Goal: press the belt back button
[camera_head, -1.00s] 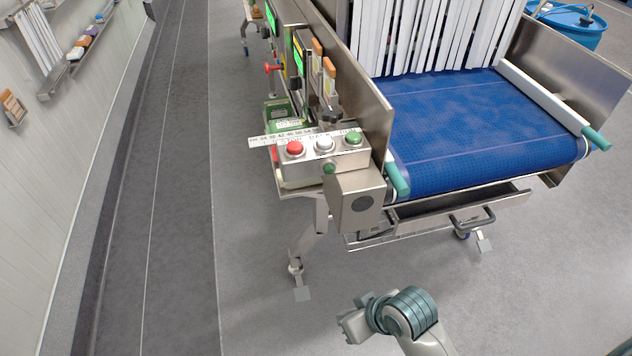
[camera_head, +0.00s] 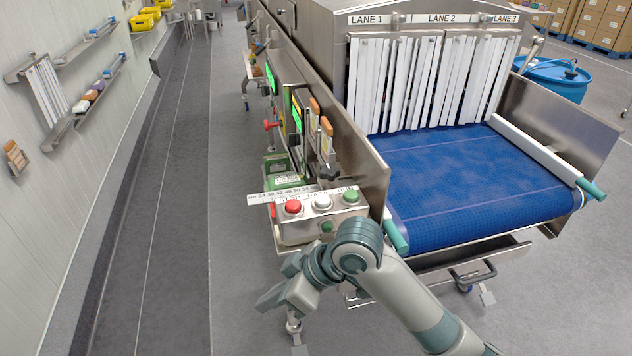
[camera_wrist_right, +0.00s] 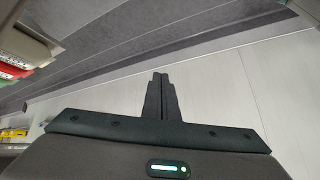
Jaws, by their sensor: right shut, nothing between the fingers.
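The button box (camera_head: 290,231) sits at the near left corner of the conveyor. On its top are a red button (camera_head: 293,207), a white button (camera_head: 322,202) and a green button (camera_head: 350,197). The labels behind them are partly covered by a ruler strip (camera_head: 300,195) and hard to read; the middle one may say BACK. My right gripper (camera_head: 268,301) is below and left of the box in the head view, apart from the buttons. Its closed fingers (camera_wrist_right: 160,97) show in the right wrist view with nothing between them. My left gripper is out of view.
The blue belt (camera_head: 465,175) runs under white strip curtains (camera_head: 430,85) marked by lane. A steel side plate (camera_head: 360,150) stands right of the box. The grey floor at left (camera_head: 235,150) is clear.

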